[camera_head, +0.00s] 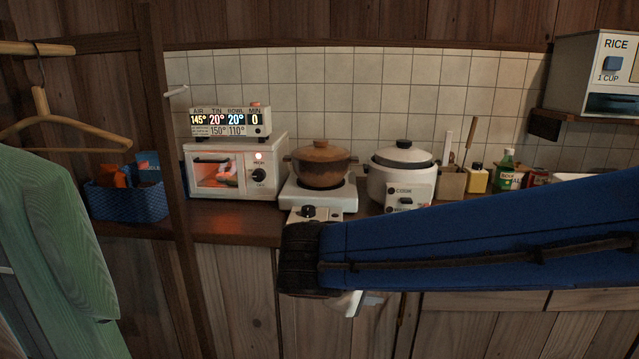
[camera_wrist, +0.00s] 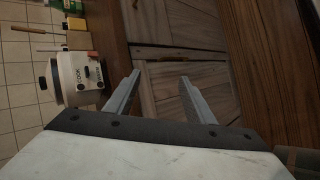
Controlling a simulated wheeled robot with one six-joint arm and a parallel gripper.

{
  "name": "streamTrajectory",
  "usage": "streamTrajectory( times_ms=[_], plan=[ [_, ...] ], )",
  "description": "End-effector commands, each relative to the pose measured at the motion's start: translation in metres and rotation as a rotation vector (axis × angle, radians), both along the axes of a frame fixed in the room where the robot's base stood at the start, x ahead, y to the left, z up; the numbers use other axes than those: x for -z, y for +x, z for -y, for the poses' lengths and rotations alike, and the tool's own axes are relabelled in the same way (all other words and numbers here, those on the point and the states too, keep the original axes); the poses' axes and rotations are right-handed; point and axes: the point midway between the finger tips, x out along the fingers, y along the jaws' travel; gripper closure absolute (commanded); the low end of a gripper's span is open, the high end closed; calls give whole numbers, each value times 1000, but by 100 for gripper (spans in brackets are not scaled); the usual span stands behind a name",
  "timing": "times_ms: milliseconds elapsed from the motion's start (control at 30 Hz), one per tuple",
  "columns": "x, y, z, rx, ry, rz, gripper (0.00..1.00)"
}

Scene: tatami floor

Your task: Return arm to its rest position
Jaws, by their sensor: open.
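My blue arm reaches in from the right in the head view and crosses in front of the counter. My gripper shows in the wrist view (camera_wrist: 160,95) with its two grey fingers apart and nothing between them. Wooden cabinet doors (camera_wrist: 175,75) lie beyond the fingers in that view, which is turned on its side. In the head view the fingers are mostly hidden behind the arm's dark end; a pale part of the gripper (camera_head: 347,303) shows just below it, in front of the cabinets.
On the counter stand a lit toaster oven (camera_head: 235,168), a brown pot (camera_head: 320,163) on a burner (camera_head: 318,196), a rice cooker (camera_head: 400,176) and several bottles. A rice dispenser (camera_head: 597,75) is at upper right. A green garment (camera_head: 50,255), a hanger (camera_head: 65,125) and a blue basket (camera_head: 128,203) are left.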

Motion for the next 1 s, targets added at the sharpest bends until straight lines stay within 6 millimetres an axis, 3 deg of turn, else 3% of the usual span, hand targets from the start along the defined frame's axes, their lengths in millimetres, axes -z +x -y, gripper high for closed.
streamTrajectory(
  times_ms=[100, 400, 700, 1000],
  plan=[
    [10, -9, 38, 77, 70, -53, 51],
    [37, -44, 106, 242, 271, -152, 51],
    [59, -84, 147, 390, 498, -186, 51],
    [74, -120, 166, 516, 737, -148, 51]
  ],
)
